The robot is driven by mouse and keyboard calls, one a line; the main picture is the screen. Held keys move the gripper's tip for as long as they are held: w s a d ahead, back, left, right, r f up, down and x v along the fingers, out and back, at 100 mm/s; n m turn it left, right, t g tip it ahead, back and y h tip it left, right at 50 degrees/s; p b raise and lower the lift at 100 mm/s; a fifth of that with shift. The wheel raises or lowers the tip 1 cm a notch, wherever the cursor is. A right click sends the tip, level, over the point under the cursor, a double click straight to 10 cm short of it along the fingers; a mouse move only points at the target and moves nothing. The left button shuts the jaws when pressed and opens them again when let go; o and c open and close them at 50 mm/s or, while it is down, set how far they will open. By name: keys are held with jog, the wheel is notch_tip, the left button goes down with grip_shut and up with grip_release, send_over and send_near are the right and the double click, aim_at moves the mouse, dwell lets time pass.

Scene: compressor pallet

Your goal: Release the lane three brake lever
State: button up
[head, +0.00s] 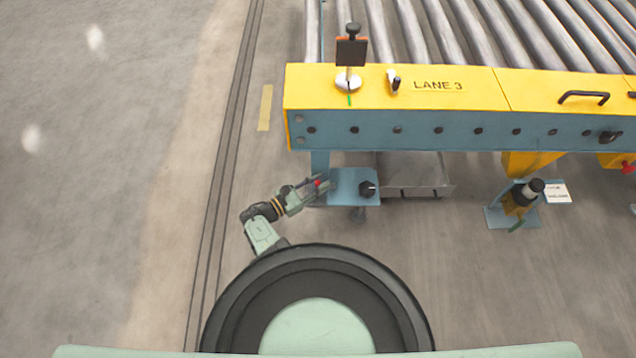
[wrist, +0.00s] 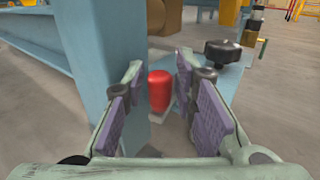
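A red knob (wrist: 159,90), which looks like the brake lever's grip, stands between the spread finger pads of my gripper (wrist: 162,104) in the wrist view. A gap shows on its right; I cannot tell whether its left side touches a pad. My gripper is open. In the head view the red knob (head: 317,183) shows small beside my gripper (head: 318,190), at the blue bracket (head: 348,180) under the yellow rail marked LANE 3 (head: 437,86). The lever's lower part is mostly hidden.
A blue post (wrist: 92,60) rises close to the left finger. A black knob (wrist: 222,52) sits on the bracket just right of the fingers. A grey tray (head: 425,178) lies beneath the conveyor. The floor (head: 120,200) to the left is clear.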

jog(key=shift+c, duration=0.3)
grip_shut()
jog(key=shift+r+p, duration=0.1)
jog(key=shift+p, duration=0.2)
jog(key=s+d+n+t+y+p, duration=0.1)
jog(key=n+t+y+p, duration=0.1)
jog(key=y, duration=0.3)
jog(key=s+d+n+t+y+p, duration=0.1)
jog(key=n+t+y+p, duration=0.2)
jog(key=n+y+p, duration=0.1)
jog(key=s+d+n+t+y+p, duration=0.1)
jog(key=n+t+y+p, duration=0.2)
jog(key=n+y, duration=0.2)
jog(key=shift+s+d+y, duration=0.1)
jog(key=shift+s+y, duration=0.15)
jog(key=shift+y, duration=0.05)
jog(key=shift+s+d+n+g+y+b, duration=0.1)
jog(key=shift+d+n+g+y+b, duration=0.2)
jog(key=shift+n+y, duration=0.7)
jog(key=shift+w+d+n+g+y+b, duration=0.25)
jog(key=shift+n+y, duration=0.35)
jog(key=shift+y, duration=0.8)
jog(key=shift+s+d+n+g+y+b, duration=0.15)
jog(key=shift+s+d+n+y+b, duration=0.15)
jog(key=shift+n+y, duration=0.7)
jog(key=shift+y, duration=0.3)
